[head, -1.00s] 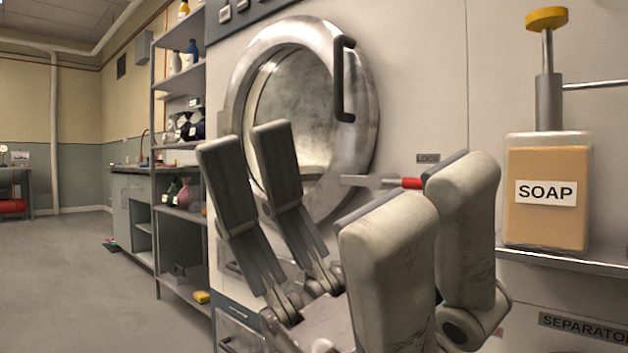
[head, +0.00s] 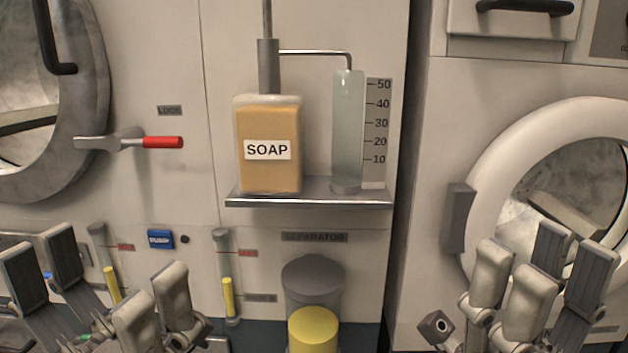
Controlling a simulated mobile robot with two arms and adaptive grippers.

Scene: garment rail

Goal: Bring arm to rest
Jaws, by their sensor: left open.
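My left gripper (head: 98,268) is at the lower left of the head view, its fingers spread wide and pointing up. Nothing is between them. My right gripper (head: 541,255) is at the lower right, in front of the white round door ring. Its fingers also point up and stand apart, with nothing seen between them. Both grippers look clear of the machine fronts. The lower parts of both arms are cut off by the bottom edge of the picture.
A shelf (head: 308,201) holds a soap container (head: 268,173) and a clear measuring cylinder (head: 347,130). A red-handled lever (head: 163,142) sits beside the metal door (head: 84,120). A white round door (head: 500,150) is at right. A yellow-topped cylinder (head: 313,328) stands below the shelf.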

